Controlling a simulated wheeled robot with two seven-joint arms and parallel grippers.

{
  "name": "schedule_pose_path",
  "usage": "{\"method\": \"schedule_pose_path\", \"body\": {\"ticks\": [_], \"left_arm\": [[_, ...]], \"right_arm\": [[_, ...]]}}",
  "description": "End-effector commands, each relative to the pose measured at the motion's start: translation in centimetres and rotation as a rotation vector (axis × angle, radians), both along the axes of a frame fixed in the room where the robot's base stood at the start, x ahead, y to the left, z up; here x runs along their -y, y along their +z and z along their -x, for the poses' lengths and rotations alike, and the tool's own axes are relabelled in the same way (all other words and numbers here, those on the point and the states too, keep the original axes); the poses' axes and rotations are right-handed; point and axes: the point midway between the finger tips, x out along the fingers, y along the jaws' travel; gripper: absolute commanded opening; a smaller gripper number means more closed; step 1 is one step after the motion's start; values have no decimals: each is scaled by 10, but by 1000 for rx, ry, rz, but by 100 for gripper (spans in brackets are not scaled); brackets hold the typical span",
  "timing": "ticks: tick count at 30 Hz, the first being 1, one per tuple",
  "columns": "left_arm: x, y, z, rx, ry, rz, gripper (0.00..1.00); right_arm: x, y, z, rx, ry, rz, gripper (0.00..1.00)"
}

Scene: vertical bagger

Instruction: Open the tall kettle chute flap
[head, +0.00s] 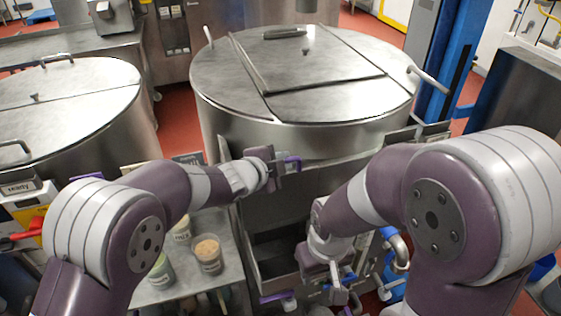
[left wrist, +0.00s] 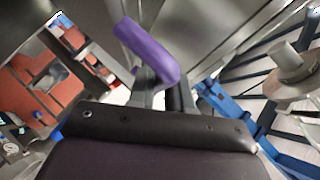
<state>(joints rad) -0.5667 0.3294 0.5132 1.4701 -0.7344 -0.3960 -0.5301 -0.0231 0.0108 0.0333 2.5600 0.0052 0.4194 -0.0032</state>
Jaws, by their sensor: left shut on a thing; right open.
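The tall kettle (head: 300,110) is the large steel drum with a hinged lid at the centre of the head view. A steel chute (head: 248,232) with an open-topped, box-like inside is on its near side. My left gripper (head: 284,166) is at the chute's upper part, shut on a purple handle (head: 294,159). In the left wrist view the purple handle (left wrist: 146,48) rises from between the fingers and bends. How far the flap stands open cannot be told. My right gripper (head: 338,284) is open, low at the chute's right front.
A second steel kettle (head: 65,100) stands at the left. A steel side table (head: 188,287) with tubs, including a tan-filled tub (head: 208,254), is left of the chute. A bent metal pipe (head: 398,250) is close to my right gripper. A blue column (head: 449,70) stands behind right.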

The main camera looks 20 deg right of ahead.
Motion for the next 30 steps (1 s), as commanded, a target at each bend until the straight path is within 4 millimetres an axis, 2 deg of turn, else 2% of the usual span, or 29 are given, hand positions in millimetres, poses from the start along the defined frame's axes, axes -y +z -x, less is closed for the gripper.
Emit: {"method": "schedule_pose_path", "body": {"ticks": [11,12,13,23,30], "left_arm": [[0,-2,0,-2,0,-2,0],[0,-2,0,-2,0,-2,32],[0,-2,0,-2,0,-2,39],[-3,0,3,-1,0,-1,39],[-34,17,30,2,0,-1,39]], "right_arm": [[0,0,0,0,0,0,43],[0,0,0,0,0,0,43],[0,0,0,0,0,0,43],[0,-3,0,0,0,0,43],[0,-18,0,0,0,0,43]]}}
